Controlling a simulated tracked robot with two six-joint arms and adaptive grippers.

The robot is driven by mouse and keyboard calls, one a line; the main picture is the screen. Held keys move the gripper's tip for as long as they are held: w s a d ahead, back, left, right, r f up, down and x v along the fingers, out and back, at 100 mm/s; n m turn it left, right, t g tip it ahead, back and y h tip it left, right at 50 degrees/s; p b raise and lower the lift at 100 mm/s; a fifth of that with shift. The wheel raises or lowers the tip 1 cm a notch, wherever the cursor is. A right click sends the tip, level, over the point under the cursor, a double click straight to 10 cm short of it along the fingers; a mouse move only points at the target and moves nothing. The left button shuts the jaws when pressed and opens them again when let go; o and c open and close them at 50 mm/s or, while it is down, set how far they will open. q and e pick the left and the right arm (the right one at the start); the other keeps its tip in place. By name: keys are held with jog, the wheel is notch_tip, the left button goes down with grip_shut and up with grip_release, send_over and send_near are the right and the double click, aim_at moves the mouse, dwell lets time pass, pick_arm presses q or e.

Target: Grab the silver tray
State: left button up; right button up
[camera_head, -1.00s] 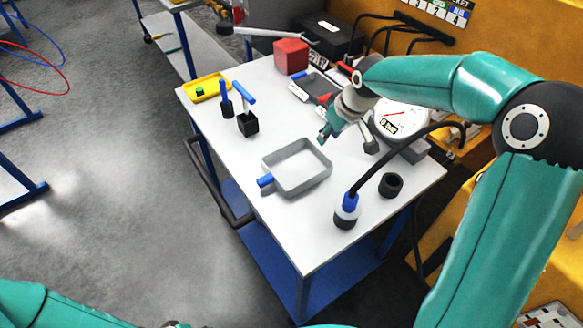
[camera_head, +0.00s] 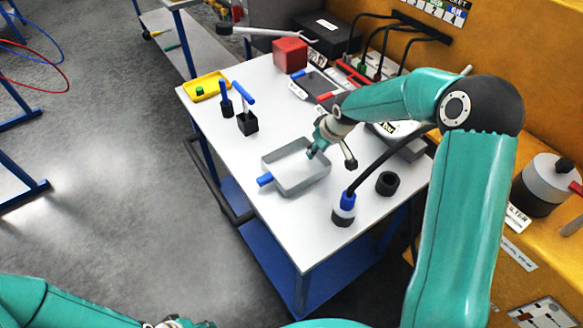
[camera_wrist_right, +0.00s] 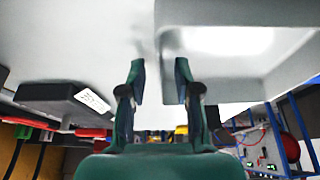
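The silver tray (camera_head: 308,184) is a shallow grey rectangular pan with a blue handle (camera_head: 265,179) at its left corner, lying on the white table. My right gripper (camera_head: 314,152) is at the tray's far right rim, fingers pointing down. In the right wrist view the tray (camera_wrist_right: 235,45) fills the upper right. There my right gripper (camera_wrist_right: 160,82) is open, and the tray's edge appears between its fingers; contact cannot be told. My left gripper (camera_head: 180,323) shows only partly at the bottom edge.
Near the tray stand a blue-topped cylinder (camera_head: 344,212) with a black cable, a black ring (camera_head: 387,183) and a blue-handled black block (camera_head: 247,122). A red cube (camera_head: 290,55) and yellow tray (camera_head: 206,87) are farther back. The table's front left is clear.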

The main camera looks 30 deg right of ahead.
grip_shut()
jog(key=shift+r, duration=0.2)
